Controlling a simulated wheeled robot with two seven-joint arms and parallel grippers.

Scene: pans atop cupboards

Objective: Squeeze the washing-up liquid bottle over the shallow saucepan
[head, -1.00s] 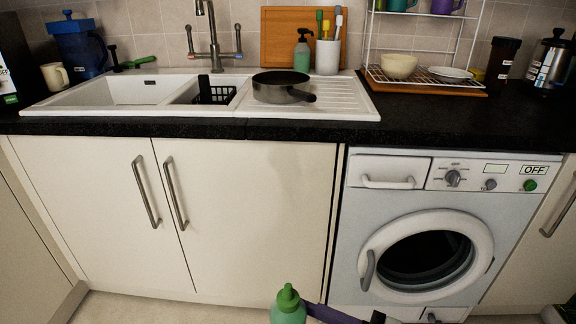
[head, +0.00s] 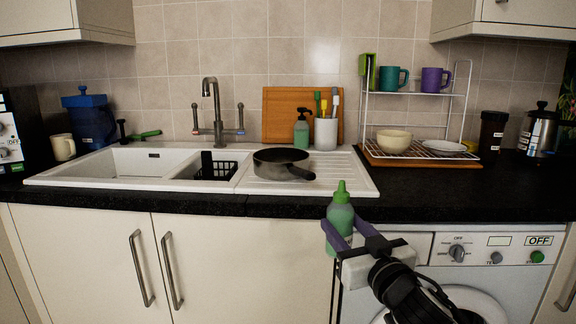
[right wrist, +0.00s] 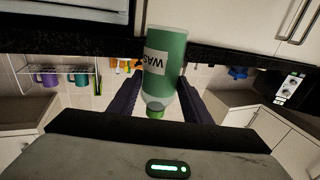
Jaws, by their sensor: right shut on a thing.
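The green washing-up liquid bottle (head: 341,222) is upright, cap on top, in front of the counter edge in the head view. My right gripper (head: 338,238) is shut on it, with a purple finger on each side. In the right wrist view the bottle (right wrist: 163,62) appears upside down between the fingers, part of its label showing. The dark shallow saucepan (head: 280,162) stands on the sink's drainboard, its handle pointing right and forward. It is behind and to the left of the bottle, apart from it. My left gripper is not in view.
The sink (head: 130,164) with a tap (head: 216,115) lies left of the pan. A soap dispenser (head: 301,131) and a white brush pot (head: 326,133) stand behind it. A wire rack (head: 415,125) with bowl and mugs stands right. Dark counter (head: 440,195) in front of the rack is clear.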

